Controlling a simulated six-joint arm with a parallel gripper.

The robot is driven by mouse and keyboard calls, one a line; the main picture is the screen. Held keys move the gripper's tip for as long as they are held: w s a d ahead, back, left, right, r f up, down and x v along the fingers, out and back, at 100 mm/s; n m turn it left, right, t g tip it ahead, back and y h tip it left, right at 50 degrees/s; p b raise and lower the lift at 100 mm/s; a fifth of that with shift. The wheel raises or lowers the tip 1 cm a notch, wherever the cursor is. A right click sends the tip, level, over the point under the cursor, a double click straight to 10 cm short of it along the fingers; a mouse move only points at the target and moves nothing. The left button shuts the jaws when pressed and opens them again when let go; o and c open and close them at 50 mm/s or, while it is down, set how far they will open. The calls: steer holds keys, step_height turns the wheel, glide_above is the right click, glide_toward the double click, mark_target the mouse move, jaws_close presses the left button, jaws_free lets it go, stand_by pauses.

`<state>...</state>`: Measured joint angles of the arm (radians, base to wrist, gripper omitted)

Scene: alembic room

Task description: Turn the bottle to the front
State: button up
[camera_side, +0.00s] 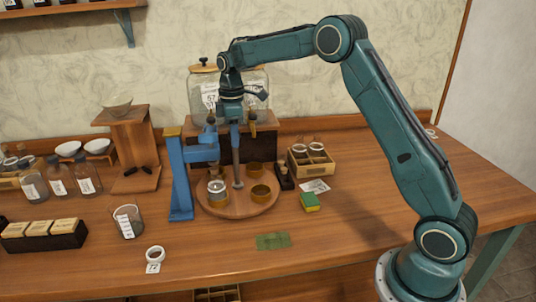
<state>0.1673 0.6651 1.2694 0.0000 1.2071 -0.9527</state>
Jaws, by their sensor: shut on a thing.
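A round wooden turntable (238,208) stands on the bench, with a grey upright post (236,168) at its middle. Several brass-coloured cups stand on it, including an empty-looking one at the front right (260,192) and one behind it (253,168). A small clear bottle (217,186) sits in the cup at the front left; its details are too small to tell. My gripper (232,124) points down over the turntable and is shut on what looks like the top of the post. The exact contact is hard to see.
A blue stand (179,180) reaches over the turntable's left side. A glass dispenser (257,82) stands behind. A wooden bottle crate (311,161), a sponge (309,202) and a beaker (128,221) stand around. A green cloth (272,241) lies in front.

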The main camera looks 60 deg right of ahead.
steer(key=n, duration=0.4)
steer(key=shift+n, duration=1)
steer(key=n, duration=0.3)
steer(key=shift+n, duration=1.5)
